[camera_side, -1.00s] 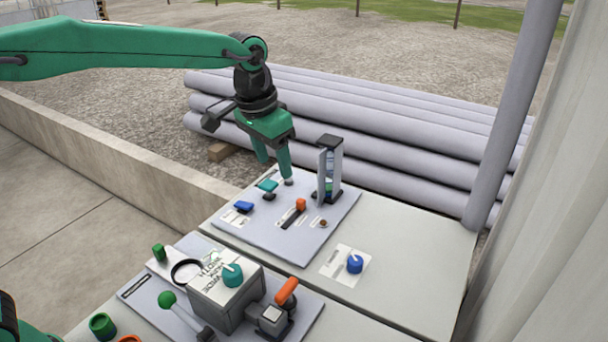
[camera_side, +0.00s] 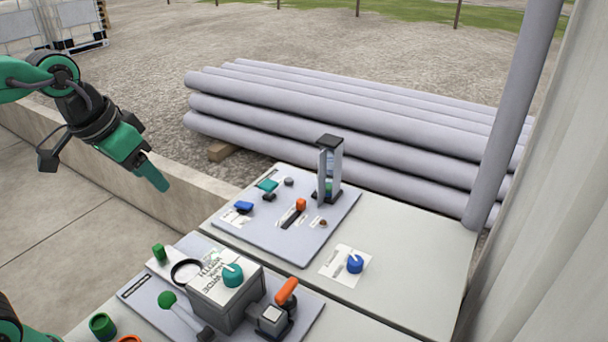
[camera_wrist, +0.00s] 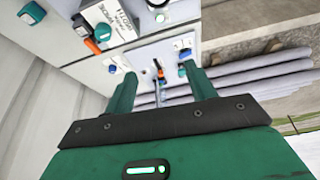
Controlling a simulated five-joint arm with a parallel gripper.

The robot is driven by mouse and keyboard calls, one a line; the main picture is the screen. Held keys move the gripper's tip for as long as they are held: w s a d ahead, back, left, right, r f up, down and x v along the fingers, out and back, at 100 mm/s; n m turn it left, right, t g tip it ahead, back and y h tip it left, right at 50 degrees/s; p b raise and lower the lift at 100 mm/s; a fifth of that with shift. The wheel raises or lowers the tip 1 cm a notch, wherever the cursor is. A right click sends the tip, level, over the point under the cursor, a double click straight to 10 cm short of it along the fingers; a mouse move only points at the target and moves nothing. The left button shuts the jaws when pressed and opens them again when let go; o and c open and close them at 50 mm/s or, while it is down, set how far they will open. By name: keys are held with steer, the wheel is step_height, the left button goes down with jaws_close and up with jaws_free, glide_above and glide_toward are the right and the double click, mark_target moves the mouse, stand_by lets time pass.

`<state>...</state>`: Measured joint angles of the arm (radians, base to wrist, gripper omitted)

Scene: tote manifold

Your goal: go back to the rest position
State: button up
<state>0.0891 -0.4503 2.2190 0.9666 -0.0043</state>
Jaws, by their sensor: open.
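My gripper (camera_side: 160,178) is green and hangs in the air at the left of the side view, left of the control panel (camera_side: 265,225) and above the low concrete wall. It is apart from everything and holds nothing. In the wrist view my gripper's two fingers (camera_wrist: 162,85) stand apart with a gap between them. The panel and its switches show beyond the fingertips.
The panel carries a blue switch (camera_side: 243,207), a teal switch (camera_side: 267,185), an orange slider (camera_side: 300,204) and an upright gauge (camera_side: 329,170). A grey box (camera_side: 225,295) with a teal knob stands in front. Grey pipes (camera_side: 350,120) lie behind. A concrete wall (camera_side: 180,195) runs along the left.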

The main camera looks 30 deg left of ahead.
steer(key=s+a+f+n+t, duration=0.1)
steer(key=s+a+f, duration=0.1)
steer(key=s, duration=0.5)
steer(key=shift+a+f, duration=0.3)
steer(key=shift+f, duration=0.55)
steer(key=shift+s, duration=0.1)
